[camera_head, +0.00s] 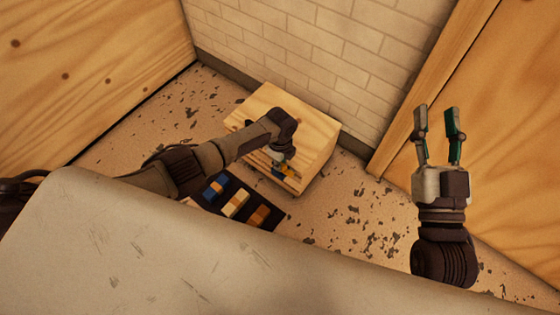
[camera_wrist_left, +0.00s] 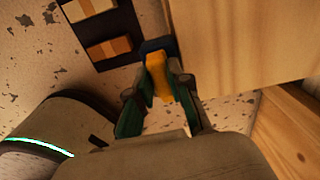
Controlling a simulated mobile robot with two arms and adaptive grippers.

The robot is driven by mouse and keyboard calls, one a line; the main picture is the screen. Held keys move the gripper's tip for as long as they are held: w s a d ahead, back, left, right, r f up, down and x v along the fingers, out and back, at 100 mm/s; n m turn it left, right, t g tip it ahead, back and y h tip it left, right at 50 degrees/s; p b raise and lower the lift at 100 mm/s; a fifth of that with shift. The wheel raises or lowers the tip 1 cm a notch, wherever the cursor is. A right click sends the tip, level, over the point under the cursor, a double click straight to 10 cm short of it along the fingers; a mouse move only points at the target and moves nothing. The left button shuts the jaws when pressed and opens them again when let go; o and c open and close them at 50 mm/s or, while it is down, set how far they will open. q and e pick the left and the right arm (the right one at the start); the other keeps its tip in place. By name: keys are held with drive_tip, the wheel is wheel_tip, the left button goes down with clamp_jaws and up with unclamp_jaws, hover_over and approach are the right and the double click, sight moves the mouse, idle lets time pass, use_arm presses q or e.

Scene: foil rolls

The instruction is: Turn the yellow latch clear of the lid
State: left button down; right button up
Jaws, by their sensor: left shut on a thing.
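The yellow latch (camera_wrist_left: 157,74) sits between the fingers of my left gripper (camera_wrist_left: 158,92) in the left wrist view, beside the edge of a pale wooden box (camera_wrist_left: 235,40). The gripper is shut on it. In the head view my left gripper (camera_head: 281,165) is at the near side of the same wooden box (camera_head: 308,128), and the arm hides part of that side. The latch is too small there to make out its angle. I cannot tell where the lid's edge lies. My right gripper (camera_head: 437,125) is open and empty, well to the right of the box.
A dark tray (camera_head: 212,205) with blue, cream and orange packs lies on the speckled floor next to the box. A pale worn surface (camera_head: 170,260) fills the foreground. A brick wall (camera_head: 300,50) stands behind, with wooden panels at both sides.

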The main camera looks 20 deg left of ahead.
idle(0.6)
use_arm(q)
drive_tip(key=c, duration=1.1)
unclamp_jaws()
drive_tip(key=shift+r, duration=0.1)
wheel_tip(320, 180, up, 12)
drive_tip(key=shift+f, duration=0.1)
